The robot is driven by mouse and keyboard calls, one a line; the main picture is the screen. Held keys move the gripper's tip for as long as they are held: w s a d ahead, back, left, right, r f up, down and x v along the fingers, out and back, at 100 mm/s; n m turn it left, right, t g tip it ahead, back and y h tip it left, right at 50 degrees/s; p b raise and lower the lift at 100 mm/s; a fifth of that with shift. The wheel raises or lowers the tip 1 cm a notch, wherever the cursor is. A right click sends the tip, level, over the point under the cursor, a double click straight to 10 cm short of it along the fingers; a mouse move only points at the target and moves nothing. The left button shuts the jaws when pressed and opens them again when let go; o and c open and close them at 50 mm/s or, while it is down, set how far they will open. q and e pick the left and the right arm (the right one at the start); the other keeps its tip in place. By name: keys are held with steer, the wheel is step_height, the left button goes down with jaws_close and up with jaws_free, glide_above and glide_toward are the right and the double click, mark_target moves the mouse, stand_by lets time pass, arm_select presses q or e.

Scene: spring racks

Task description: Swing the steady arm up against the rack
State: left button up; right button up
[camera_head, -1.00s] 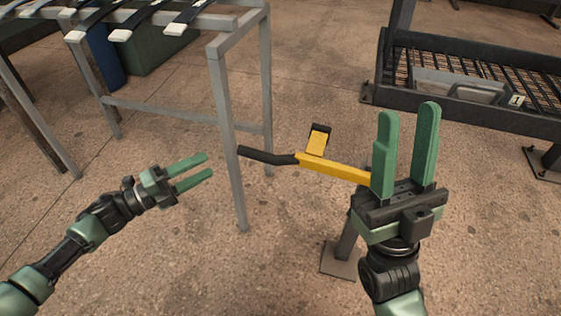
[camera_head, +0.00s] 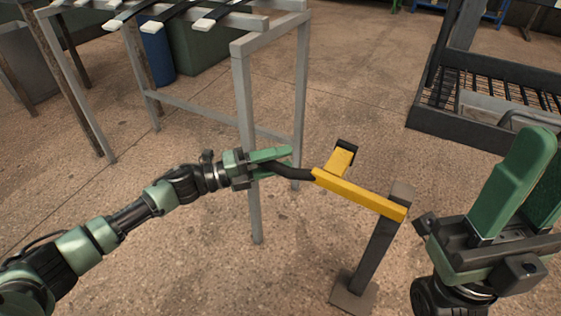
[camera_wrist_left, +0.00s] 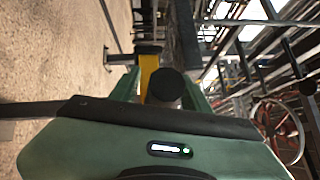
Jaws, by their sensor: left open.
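The steady arm (camera_head: 360,193) is a yellow bar with a bent black handle (camera_head: 290,171) and a short yellow stub with a black pad (camera_head: 345,152). It is mounted on a dark post (camera_head: 375,250) and reaches left toward the grey rack (camera_head: 246,130). My left gripper (camera_head: 278,160) is open at the handle's free end. In the left wrist view the round black handle end (camera_wrist_left: 166,85) sits between the green fingers, with yellow behind it; contact cannot be told. My right gripper (camera_head: 548,150) is open and empty at the right, partly cut off by the picture edge.
Dark strips with white tips (camera_head: 205,24) lie on top of the grey rack. A blue bin (camera_head: 157,52) stands behind its legs. A black mesh-bed rack (camera_head: 470,135) stands at the right.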

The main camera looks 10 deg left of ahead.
arm_select(q)
jaws_close()
stand_by(1.5)
